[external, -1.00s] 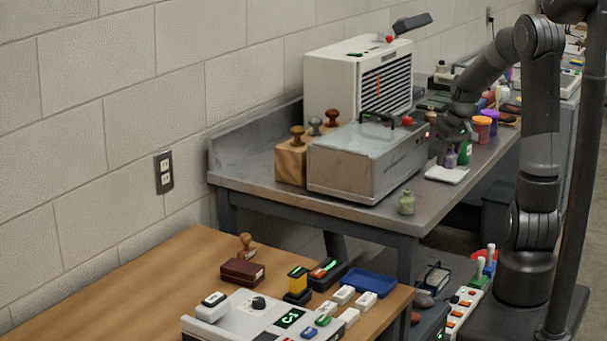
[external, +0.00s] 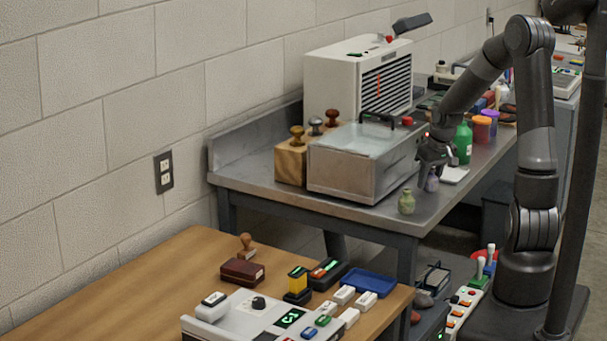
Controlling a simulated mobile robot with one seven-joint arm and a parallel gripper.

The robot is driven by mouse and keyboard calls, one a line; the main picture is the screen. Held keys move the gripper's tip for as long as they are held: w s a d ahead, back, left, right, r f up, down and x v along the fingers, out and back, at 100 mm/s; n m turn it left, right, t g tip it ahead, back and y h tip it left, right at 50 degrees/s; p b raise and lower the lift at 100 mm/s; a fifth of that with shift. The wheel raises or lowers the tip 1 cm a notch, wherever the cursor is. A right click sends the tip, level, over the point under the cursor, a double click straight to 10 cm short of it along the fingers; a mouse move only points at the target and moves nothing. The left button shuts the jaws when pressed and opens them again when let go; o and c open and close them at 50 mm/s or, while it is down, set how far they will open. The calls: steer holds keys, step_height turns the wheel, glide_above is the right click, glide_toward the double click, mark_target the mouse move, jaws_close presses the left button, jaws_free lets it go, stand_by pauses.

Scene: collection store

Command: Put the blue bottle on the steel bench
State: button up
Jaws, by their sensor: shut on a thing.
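A small blue-violet bottle (external: 432,184) is upright under my gripper (external: 433,166) in the external view, at the right side of the steel bench (external: 375,213). My gripper points down and is shut on the bottle; the fingers hide its upper part. The bottle is to the right of the glass-topped metal box, near the bench's front edge. I cannot tell whether its base touches the bench top or hangs just above it.
A small olive-green bottle (external: 406,202) stands to the front left. The metal box (external: 355,172) is to the left. Orange (external: 481,128) and purple tubs are farther back.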

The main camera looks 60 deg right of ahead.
steer(key=o, duration=1)
steer(key=shift+f, duration=0.1)
steer(key=shift+o, duration=0.2)
steer(key=v, duration=1.2)
steer(key=shift+a, duration=0.1)
steer(key=s+a+r+n+t, duration=0.1)
steer(key=s+a, duration=0.4)
steer(key=a, duration=0.8)
steer(key=s+a+r+n+t+y, duration=0.1)
steer(key=s+a+r+n, duration=0.3)
steer(key=a, duration=0.9)
steer(key=shift+s+r+t, duration=0.4)
steer(key=shift+s+r, duration=0.55)
steer(key=shift+s, duration=0.1)
